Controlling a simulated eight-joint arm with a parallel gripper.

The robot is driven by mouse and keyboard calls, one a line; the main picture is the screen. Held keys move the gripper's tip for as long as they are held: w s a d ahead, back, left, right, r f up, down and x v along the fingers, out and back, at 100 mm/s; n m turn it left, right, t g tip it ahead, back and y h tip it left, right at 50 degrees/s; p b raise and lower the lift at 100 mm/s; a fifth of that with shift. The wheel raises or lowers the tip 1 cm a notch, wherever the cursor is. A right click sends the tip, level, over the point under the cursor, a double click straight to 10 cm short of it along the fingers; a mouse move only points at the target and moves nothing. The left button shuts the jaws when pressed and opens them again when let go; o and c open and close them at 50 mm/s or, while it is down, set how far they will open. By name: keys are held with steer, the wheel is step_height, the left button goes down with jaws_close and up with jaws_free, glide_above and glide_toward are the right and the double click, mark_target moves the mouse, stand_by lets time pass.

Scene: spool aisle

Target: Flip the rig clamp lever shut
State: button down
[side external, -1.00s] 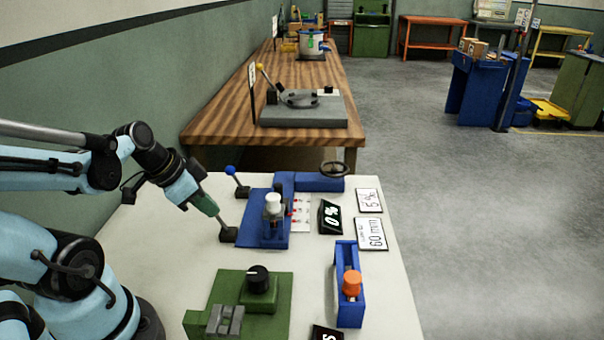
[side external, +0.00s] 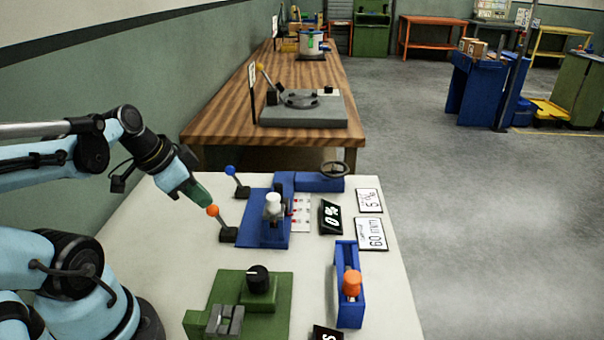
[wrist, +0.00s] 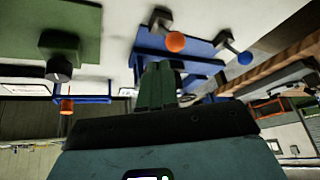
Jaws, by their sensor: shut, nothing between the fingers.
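Two levers stand beside the blue rig (side external: 268,232); I cannot tell which one is the clamp lever. The orange-ball lever (side external: 214,211) rises from a dark base at the rig's left and tilts up and left. The blue-ball lever (side external: 231,171) is further back and also tilts left. My gripper (side external: 205,197) is shut and empty, its green fingers just above and left of the orange ball. In the wrist view, my shut fingers (wrist: 158,80) show near the orange ball (wrist: 175,42), with the blue ball (wrist: 245,58) to the right.
A green fixture with a black knob (side external: 258,279) and a blue slider block with an orange knob (side external: 351,284) stand nearer the camera. A display reading 0 % (side external: 331,216) and label cards (side external: 370,234) lie right of the rig. A handwheel (side external: 335,169) is at the back.

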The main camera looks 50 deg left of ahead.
steer(key=v, duration=1)
stand_by(0.3)
steer(key=w+d+f+n, duration=0.1)
steer(key=w+d+f, duration=0.2)
steer(key=w+d, duration=0.2)
steer(key=w+d+f+n+t, duration=0.1)
steer(key=w+d+f, duration=0.2)
steer(key=w+d, duration=0.2)
steer(key=shift+w+d+f+n+y, duration=0.15)
steer(key=shift+d+n+y, duration=0.15)
steer(key=shift+d, duration=0.05)
stand_by(0.6)
